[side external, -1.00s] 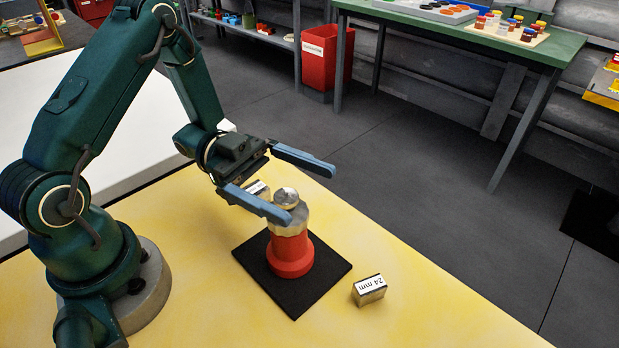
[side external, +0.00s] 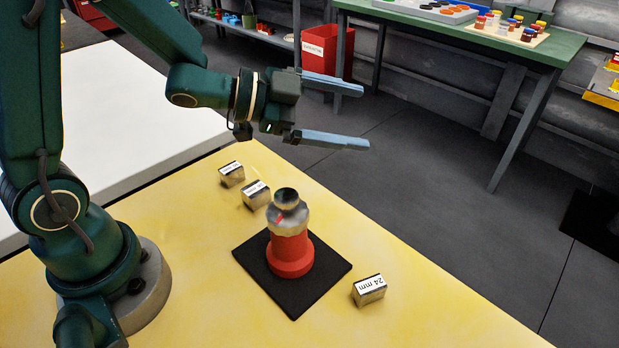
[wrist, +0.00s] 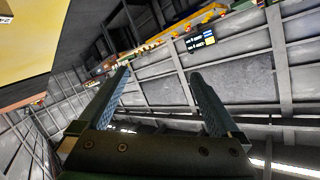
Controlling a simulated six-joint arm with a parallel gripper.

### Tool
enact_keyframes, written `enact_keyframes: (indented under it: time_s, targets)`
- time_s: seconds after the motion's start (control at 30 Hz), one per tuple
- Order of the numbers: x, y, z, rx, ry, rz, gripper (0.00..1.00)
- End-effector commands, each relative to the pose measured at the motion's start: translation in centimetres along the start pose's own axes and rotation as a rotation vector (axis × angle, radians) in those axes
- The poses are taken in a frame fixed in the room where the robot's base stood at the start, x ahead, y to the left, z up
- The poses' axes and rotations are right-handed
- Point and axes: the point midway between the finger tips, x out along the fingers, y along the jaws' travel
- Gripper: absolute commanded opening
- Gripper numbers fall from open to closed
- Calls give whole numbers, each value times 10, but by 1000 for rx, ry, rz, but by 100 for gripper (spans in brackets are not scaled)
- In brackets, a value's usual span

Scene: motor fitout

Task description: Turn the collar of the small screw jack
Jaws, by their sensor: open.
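The small screw jack (side external: 290,250) stands upright on a black square mat (side external: 325,283) on the yellow table. The jack is not in the wrist view.
A metal block marked 24 mm (side external: 369,290) lies right of the mat. Two more labelled blocks, one further back (side external: 231,174) and one nearer (side external: 256,194), lie behind the jack. A red bin (side external: 326,52) and a green bench (side external: 500,42) stand beyond the table.

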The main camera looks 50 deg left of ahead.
Motion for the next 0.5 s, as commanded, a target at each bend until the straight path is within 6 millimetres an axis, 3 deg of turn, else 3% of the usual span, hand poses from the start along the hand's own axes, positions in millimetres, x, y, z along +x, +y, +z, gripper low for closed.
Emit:
enact_keyframes:
  time_s: [0.2,0.5]
  targets:
    - [-15,-29,6,-24,-154,-155,99]
    - [-50,-52,18,-126,-352,-328,99]
